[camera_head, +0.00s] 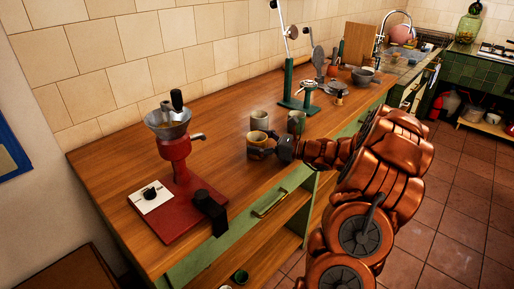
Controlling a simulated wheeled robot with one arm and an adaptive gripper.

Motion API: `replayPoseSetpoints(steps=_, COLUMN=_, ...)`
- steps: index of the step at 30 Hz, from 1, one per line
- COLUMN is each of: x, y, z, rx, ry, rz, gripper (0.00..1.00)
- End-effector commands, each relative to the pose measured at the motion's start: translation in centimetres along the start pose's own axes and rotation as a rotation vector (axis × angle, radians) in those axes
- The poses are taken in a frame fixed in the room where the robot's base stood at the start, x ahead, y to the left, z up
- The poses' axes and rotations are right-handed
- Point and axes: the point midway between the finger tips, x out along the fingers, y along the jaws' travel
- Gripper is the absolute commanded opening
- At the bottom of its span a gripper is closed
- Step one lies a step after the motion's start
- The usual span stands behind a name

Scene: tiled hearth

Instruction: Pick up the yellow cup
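The yellow cup (256,139), yellowish at its rim and inside, stands upright on the wooden counter (110,172), near its front edge. My gripper (274,147) is at the right side of this cup, pointing left towards it at cup height. The dark fingers overlap the cup's lower right side in the picture. I cannot tell whether they touch it, or whether they are open or shut. My copper-coloured arm reaches in from the lower right.
A grey cup (259,120) stands just behind, and a green cup (296,121) to the right, close to my gripper. A red coffee grinder (174,160) stands to the left. A green lever device (291,90) stands behind. The counter between grinder and cups is clear.

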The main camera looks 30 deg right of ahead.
Motion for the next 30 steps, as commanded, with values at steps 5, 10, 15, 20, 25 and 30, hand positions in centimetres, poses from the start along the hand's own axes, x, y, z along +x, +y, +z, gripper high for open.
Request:
replayPoseSetpoints(steps=5, x=-0.01, y=0.00, z=-0.01, rx=0.000, ry=0.000, rz=0.000, gripper=0.75)
replayPoseSetpoints(steps=10, x=-0.02, y=0.00, z=-0.02, rx=0.000, ry=0.001, rz=0.000, gripper=0.57)
replayPoseSetpoints(steps=15, x=-0.02, y=0.01, z=-0.02, rx=0.000, ry=0.001, rz=0.000, gripper=0.39)
replayPoseSetpoints(steps=20, x=-0.02, y=0.00, z=-0.01, rx=0.000, ry=0.001, rz=0.000, gripper=0.25)
replayPoseSetpoints(steps=25, x=-0.02, y=0.00, z=-0.01, rx=0.000, ry=0.001, rz=0.000, gripper=0.24)
replayPoseSetpoints(steps=30, x=0.00, y=0.01, z=0.44, rx=-0.002, ry=0.001, rz=0.001, gripper=0.24)
